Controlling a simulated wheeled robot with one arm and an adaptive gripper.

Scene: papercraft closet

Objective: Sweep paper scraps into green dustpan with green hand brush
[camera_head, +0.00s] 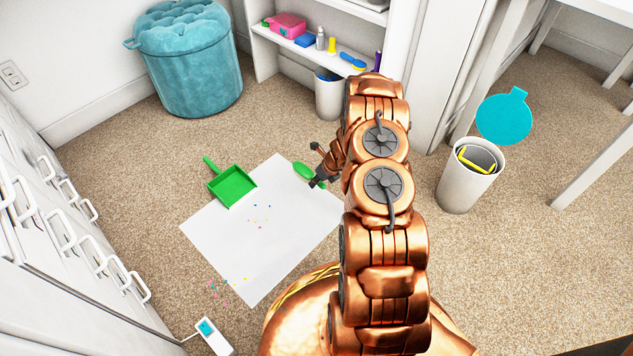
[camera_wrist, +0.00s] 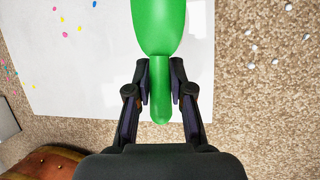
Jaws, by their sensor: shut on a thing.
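The green dustpan (camera_head: 232,186) lies at the upper left corner of a white paper sheet (camera_head: 290,215), its handle pointing up and left. Small coloured paper scraps (camera_head: 260,212) lie on the sheet near the dustpan. More scraps (camera_head: 222,287) lie by the sheet's lower left edge, some on the carpet. My gripper (camera_head: 316,181) is at the right side of the sheet. It is shut on the handle of the green hand brush (camera_head: 303,171). In the wrist view the brush (camera_wrist: 158,25) extends forward between the fingers (camera_wrist: 160,90); its bristles are hidden.
A white bin with a yellow item (camera_head: 466,185) stands at right, beside a teal round lid (camera_head: 504,117). A teal pouf (camera_head: 190,65) and a low shelf (camera_head: 300,48) stand at the back. White drawers (camera_head: 60,230) line the left. A small white device (camera_head: 213,337) lies at lower left.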

